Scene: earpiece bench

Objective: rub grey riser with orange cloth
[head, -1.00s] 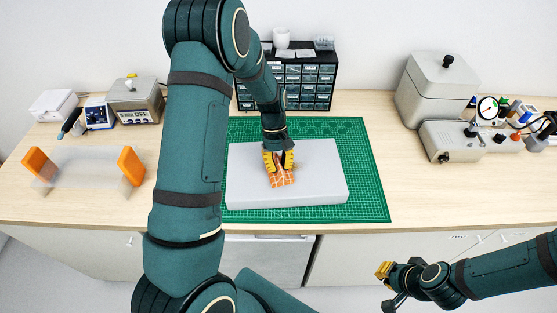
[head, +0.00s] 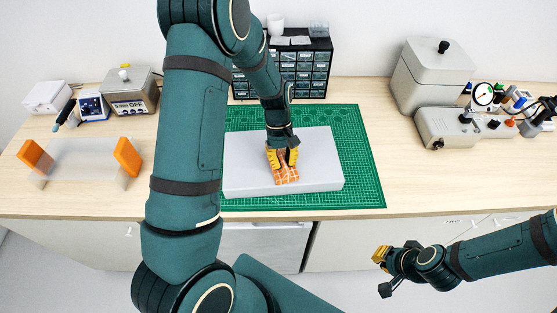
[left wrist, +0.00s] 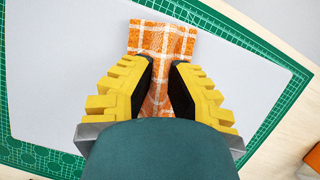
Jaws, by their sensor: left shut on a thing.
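The grey riser (head: 320,165) is a flat pale block lying on a green cutting mat (head: 362,175). It also shows in the left wrist view (left wrist: 70,60). The orange cloth (head: 287,177), checked with white lines, lies at the middle of the riser's top. My left gripper (head: 282,160) is shut on the orange cloth, pointing down at the riser. In the left wrist view the cloth (left wrist: 160,42) sits between the yellow fingers (left wrist: 160,75) and spreads out beyond them. My right gripper (head: 381,257) is in front of the bench, away from the riser; its jaw opening is too small to tell.
A dark drawer cabinet (head: 306,68) stands behind the mat. A clear holder with orange ends (head: 128,157) is at the left. Grey boxes (head: 432,75) and small instruments (head: 484,95) stand at the right. The bench between mat and right boxes is clear.

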